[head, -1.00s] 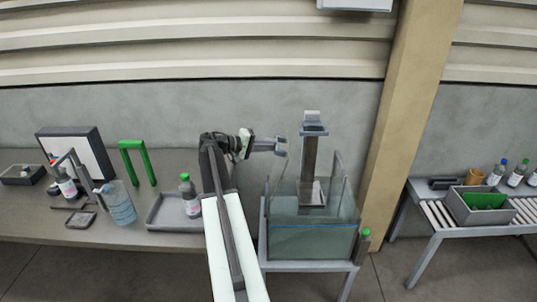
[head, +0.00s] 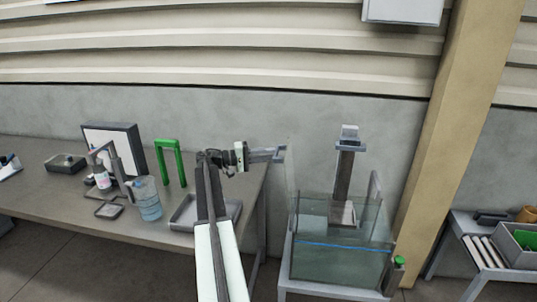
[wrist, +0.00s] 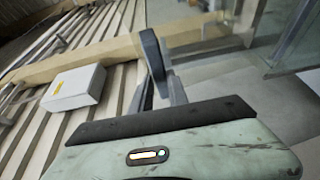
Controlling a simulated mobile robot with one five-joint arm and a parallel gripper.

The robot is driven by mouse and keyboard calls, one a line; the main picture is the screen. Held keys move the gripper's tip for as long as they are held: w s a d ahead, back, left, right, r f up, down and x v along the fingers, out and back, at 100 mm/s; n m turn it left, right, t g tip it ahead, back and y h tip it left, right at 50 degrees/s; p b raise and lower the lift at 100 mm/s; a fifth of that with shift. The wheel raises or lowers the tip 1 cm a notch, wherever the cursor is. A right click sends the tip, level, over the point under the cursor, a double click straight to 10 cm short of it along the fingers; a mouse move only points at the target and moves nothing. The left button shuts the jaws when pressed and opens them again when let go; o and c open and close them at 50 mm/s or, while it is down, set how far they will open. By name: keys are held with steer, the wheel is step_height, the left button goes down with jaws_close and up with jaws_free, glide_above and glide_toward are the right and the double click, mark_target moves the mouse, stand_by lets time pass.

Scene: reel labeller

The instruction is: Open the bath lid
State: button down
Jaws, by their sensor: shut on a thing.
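The bath is a clear glass tank (head: 345,262) on a grey stand, with a blue line along its side. A pale, see-through panel (head: 291,184), which looks like the bath lid, stands steeply raised at the tank's left side; its outline is faint. My gripper (head: 280,154) is at the panel's top edge, above and left of the tank. In the wrist view my gripper (wrist: 163,88) is shut on a dark grey bar (wrist: 152,55), which looks like the lid's handle. The join between bar and panel is unclear.
A grey column (head: 345,170) rises from inside the tank. A green-capped bottle (head: 398,271) stands at its right front corner. The left bench holds a grey tray (head: 186,222), a green frame (head: 171,160) and a water jug (head: 148,200). A tan post (head: 436,130) stands behind right.

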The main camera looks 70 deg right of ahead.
steer(key=shift+s+f, duration=0.15)
steer(key=shift+f, duration=0.05)
steer(key=c, duration=1.3)
jaws_free()
steer(key=shift+s+d, duration=0.1)
steer(key=v, duration=0.8)
steer(key=shift+d+r, duration=0.1)
steer(key=shift+r, duration=0.05)
